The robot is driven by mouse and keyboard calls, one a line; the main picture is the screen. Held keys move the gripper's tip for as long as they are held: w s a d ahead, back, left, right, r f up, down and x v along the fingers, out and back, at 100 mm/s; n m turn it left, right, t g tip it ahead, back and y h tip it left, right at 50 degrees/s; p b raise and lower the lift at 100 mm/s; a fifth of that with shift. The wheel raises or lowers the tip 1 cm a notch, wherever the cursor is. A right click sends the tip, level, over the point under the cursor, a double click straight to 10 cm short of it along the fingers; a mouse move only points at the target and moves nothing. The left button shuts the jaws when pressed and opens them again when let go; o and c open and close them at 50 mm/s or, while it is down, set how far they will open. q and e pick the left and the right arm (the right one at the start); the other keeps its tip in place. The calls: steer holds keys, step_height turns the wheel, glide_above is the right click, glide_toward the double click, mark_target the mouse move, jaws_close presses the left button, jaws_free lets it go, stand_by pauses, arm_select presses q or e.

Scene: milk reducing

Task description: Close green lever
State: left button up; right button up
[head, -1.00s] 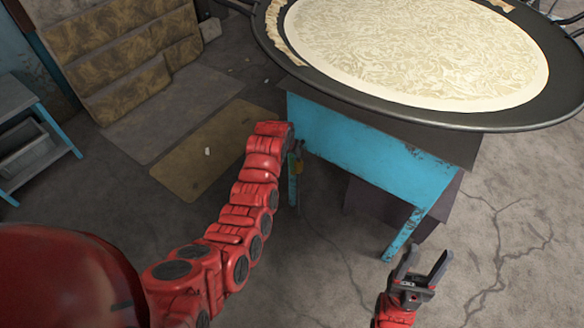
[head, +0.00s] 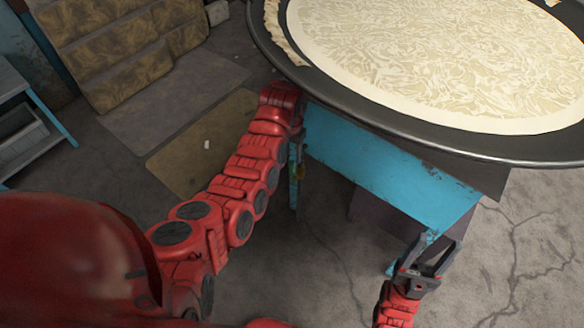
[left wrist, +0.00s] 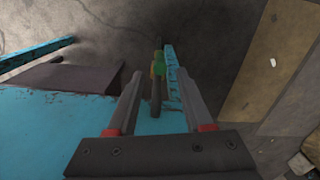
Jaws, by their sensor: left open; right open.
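The green lever (left wrist: 158,69) shows in the left wrist view, beside a blue leg and at the end of a dark pipe. My left gripper (left wrist: 160,78) is open, its fingers on either side of the lever and pipe in that picture; I see no contact. In the head view my left arm reaches to the near left corner of the blue stand, where its gripper is mostly hidden. My right gripper (head: 430,262) is open and empty in front of the stand's right leg.
A wide dark pan (head: 400,130) with a pale creamy surface sits on the blue stand (head: 385,175). A blue shelf (head: 25,120) stands at the far left, and stacked brownish blocks (head: 115,50) lie behind. The cracked floor between my arms is clear.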

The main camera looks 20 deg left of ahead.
mark_target(291, 173)
arm_select(q)
step_height(291, 173, down, 9)
steer(key=shift+f+b, duration=0.1)
steer(key=shift+b, duration=0.75)
jaws_close()
stand_by(0.9)
